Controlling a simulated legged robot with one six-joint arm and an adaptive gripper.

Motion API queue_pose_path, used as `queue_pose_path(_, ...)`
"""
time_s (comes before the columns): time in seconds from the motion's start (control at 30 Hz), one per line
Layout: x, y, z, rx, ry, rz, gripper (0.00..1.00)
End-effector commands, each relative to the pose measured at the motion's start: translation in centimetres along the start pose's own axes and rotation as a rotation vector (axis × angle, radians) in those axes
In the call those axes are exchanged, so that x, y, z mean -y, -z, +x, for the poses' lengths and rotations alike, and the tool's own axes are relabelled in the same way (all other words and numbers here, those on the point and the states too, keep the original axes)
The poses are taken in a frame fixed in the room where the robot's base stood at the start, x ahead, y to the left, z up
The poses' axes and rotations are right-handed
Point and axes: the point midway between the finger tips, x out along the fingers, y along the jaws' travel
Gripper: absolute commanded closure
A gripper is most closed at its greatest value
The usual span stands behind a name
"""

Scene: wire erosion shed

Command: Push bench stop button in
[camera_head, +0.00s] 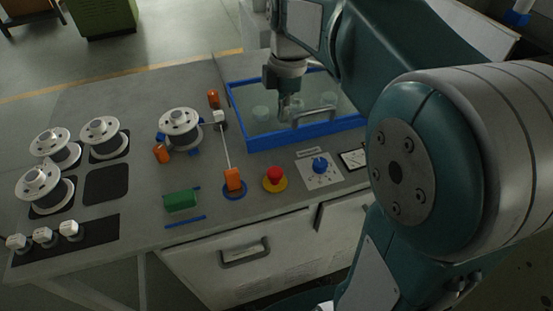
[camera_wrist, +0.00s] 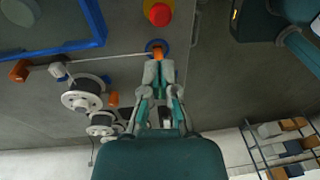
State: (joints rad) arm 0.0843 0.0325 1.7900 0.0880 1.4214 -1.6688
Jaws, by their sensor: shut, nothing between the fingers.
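The bench stop button (camera_head: 274,175) is a red mushroom knob on a round yellow base near the front edge of the grey bench. It also shows at the top edge of the wrist view (camera_wrist: 159,14), standing out from its base. My gripper (camera_head: 287,117) points down over the blue-framed clear tank, behind the button in the head view and apart from it. In the wrist view my gripper's fingers (camera_wrist: 158,66) are shut together and empty, with the button above their tips in the picture.
The blue-framed tank (camera_head: 240,119) has a grey handle. An orange block on a blue ring (camera_head: 233,181) stands left of the button, and a blue knob on a white plate (camera_head: 320,166) stands right. Wire spools (camera_head: 181,127) and a green block (camera_head: 181,199) are farther left.

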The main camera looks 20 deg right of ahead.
Motion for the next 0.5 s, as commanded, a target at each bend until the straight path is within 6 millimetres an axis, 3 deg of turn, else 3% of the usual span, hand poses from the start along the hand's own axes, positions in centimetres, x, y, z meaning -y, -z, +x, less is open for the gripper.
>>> queue_pose_path(0.17,0.0,0.3,1.4,0.002,0.003,0.000,1.00)
queue_pose_path(0.5,0.1,0.2,7.5,0.001,0.004,0.000,1.00)
